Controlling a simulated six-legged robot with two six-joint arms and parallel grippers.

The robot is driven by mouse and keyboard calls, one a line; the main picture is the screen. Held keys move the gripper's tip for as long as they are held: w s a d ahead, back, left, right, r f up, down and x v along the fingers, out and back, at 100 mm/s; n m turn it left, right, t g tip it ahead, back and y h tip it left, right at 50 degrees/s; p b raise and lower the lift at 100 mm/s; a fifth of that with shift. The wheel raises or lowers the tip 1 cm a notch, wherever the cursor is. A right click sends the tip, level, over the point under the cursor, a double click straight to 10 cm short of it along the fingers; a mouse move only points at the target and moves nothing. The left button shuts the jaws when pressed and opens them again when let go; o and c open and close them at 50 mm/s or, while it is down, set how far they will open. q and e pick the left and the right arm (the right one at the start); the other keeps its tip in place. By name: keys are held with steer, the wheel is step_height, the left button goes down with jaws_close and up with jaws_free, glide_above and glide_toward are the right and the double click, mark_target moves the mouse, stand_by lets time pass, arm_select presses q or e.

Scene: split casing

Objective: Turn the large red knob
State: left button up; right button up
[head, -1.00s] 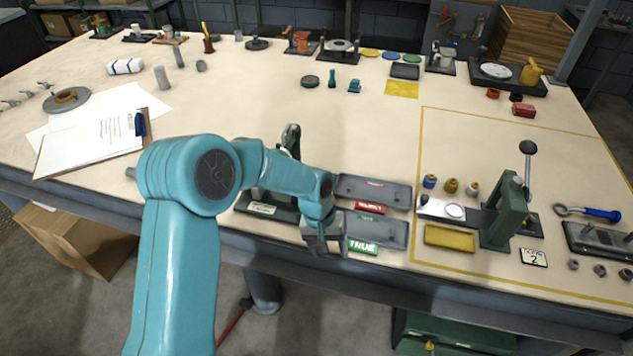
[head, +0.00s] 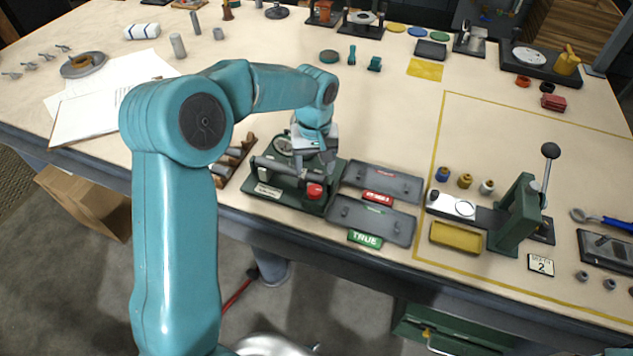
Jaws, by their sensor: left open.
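The large red knob (head: 314,191) sits at the front right corner of a dark green fixture (head: 268,189) near the table's front edge. The fixture carries a grey horizontal cylinder and a round dial behind it. My left gripper (head: 316,166) points down over the right part of the fixture, just above and behind the knob in the picture. Its jaws are open and nothing shows between them. A gap to the knob is hard to judge, and no grip on it shows. My right gripper is out of view.
Two grey trays (head: 373,219) lie right of the fixture, with a red label (head: 377,197) and a green TRUE label (head: 365,238). A wooden rack (head: 233,160) stands close on the left. A green lever press (head: 517,215) stands farther right. The table's middle is clear.

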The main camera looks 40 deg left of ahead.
mark_target(315, 189)
arm_select(q)
step_height(315, 189, down, 8)
steer(key=shift+r+p, duration=0.15)
steer(key=shift+p, duration=0.2)
steer(key=shift+s+d+r, duration=0.1)
steer(key=shift+s, duration=0.1)
steer(key=shift+w, duration=0.1)
steer(key=c, duration=1.1)
